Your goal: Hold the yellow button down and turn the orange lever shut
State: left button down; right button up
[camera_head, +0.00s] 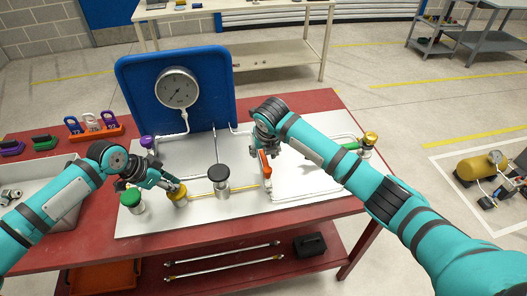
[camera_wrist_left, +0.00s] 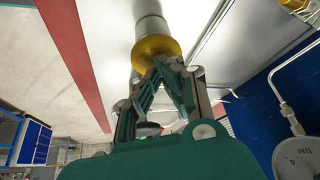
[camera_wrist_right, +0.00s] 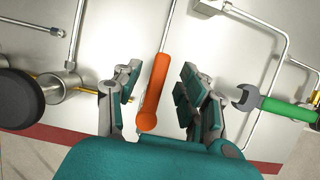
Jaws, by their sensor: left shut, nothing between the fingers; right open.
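The yellow button (camera_head: 177,193) tops a metal post on the white board. In the left wrist view the button (camera_wrist_left: 156,52) is right at the fingertips of my left gripper (camera_wrist_left: 172,66), which is shut and empty. In the head view my left gripper (camera_head: 172,185) reaches the button from the upper left; whether it is pressed down I cannot tell. The orange lever (camera_head: 265,165) stands right of centre on the board. In the right wrist view the lever (camera_wrist_right: 153,95) lies between the spread fingers of my right gripper (camera_wrist_right: 155,82), with gaps on both sides.
A green knob (camera_head: 131,198) stands left of the yellow button, and a black knob (camera_head: 219,178) stands between button and lever. A blue gauge panel (camera_head: 215,85) rises behind. A green-handled wrench (camera_wrist_right: 285,107) is right of my right gripper.

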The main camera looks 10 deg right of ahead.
jog(key=shift+w+f, duration=0.15)
jog(key=shift+f, duration=0.2)
jog(key=shift+c, duration=0.5)
grip_shut()
